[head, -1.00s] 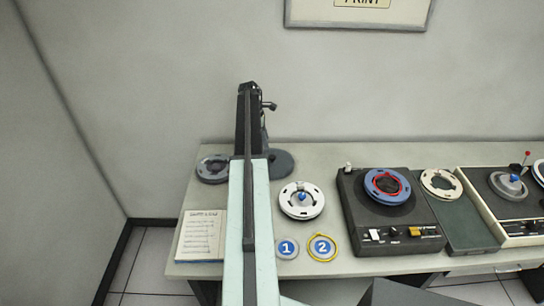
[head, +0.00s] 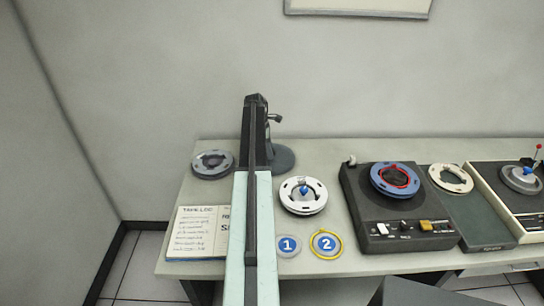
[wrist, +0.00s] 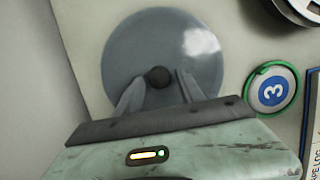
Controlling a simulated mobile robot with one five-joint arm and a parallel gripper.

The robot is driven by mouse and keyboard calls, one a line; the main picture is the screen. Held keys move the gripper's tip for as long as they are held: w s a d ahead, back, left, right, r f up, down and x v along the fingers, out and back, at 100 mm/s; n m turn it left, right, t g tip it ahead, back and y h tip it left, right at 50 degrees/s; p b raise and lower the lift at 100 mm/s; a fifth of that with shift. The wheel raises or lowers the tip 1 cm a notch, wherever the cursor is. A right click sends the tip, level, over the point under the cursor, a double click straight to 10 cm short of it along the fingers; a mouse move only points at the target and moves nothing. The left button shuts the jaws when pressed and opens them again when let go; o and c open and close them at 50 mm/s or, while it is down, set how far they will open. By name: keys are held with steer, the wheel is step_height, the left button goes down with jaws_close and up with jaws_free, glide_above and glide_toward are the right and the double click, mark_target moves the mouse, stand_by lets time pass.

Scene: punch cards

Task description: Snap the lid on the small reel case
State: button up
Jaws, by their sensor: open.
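In the wrist view a round blue-grey disc with a dark round knob (wrist: 118,62), which looks like the lid, fills the upper middle. My gripper (wrist: 160,78) is open, its two fingers reaching over the disc on either side of the knob. Whether they touch it I cannot tell. In the head view a dark grey disc (head: 284,160) on the table, partly hidden behind my arm, may be the same one. My gripper itself is not clearly seen there. I cannot make out for sure which object is the small reel case.
The table holds a grey reel (head: 213,163), an open tape log (head: 194,234), a white reel (head: 303,206), badges 1 (head: 288,246) and 2 (head: 326,244), and a tape deck (head: 405,215) at the right. Badge 3 (wrist: 272,90) has a green rim.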

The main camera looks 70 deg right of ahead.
jaws_close()
step_height(320, 180, up, 7)
steer(key=p, duration=0.7)
steer(key=shift+s+r, duration=0.1)
steer(key=shift+s, duration=0.05)
stand_by(0.4)
